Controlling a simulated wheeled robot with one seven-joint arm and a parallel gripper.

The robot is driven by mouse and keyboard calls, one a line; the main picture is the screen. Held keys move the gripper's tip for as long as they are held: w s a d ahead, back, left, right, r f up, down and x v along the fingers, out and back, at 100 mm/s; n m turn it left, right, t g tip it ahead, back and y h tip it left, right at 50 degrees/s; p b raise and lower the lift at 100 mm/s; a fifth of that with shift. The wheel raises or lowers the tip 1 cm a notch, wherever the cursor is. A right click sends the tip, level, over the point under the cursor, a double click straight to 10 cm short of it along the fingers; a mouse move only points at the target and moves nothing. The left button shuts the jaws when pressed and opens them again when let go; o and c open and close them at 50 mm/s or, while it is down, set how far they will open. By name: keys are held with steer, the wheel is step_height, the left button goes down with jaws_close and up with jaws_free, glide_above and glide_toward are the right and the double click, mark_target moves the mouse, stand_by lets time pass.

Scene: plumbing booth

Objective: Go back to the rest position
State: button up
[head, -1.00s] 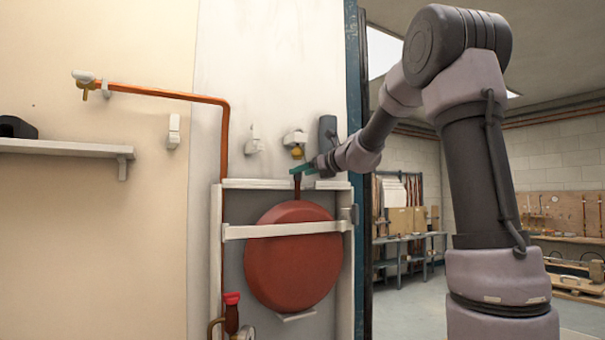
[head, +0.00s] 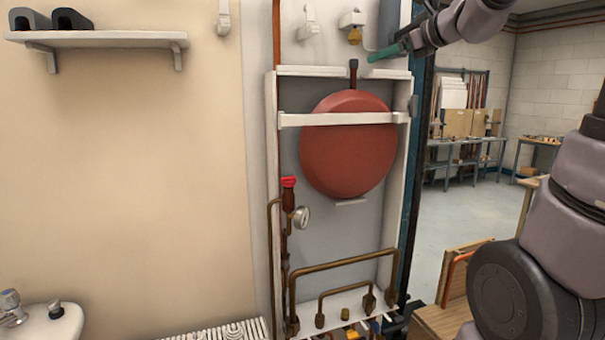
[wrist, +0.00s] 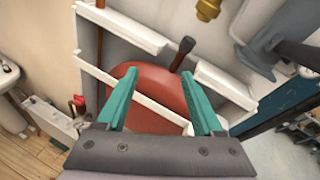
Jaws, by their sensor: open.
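My gripper (head: 385,53) is at the upper right in the head view, in front of the top of the wall cabinet and to the right of the dark pipe stub. In the wrist view its two teal fingers (wrist: 163,98) are spread apart with nothing between them. The red round tank (head: 348,150) sits in the white-framed cabinet behind a white strap. It also shows beyond the fingers in the wrist view (wrist: 150,112). The dark-capped stub (head: 353,75) stands on top of the tank, apart from the fingers.
A brass fitting (head: 354,37) hangs on the wall above the stub. A blue post (head: 411,180) edges the cabinet on the right. A shelf (head: 110,40) and a basin (head: 45,322) are at left. Copper pipes (head: 345,262) and a gauge (head: 301,217) fill the cabinet's lower part. Open floor lies at right.

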steer(key=s+f+n+g+h, duration=0.2)
steer(key=s+f+n+h, duration=0.1)
steer(key=s+f+n, duration=0.5)
steer(key=s+d+f+n+g+h, duration=0.1)
steer(key=s+f+n+g+h, duration=0.2)
steer(key=s+f+n, duration=0.6)
steer(key=shift+s+d+f+n, duration=0.15)
steer(key=shift+s+n, duration=2.35)
steer(key=shift+s, duration=1.3)
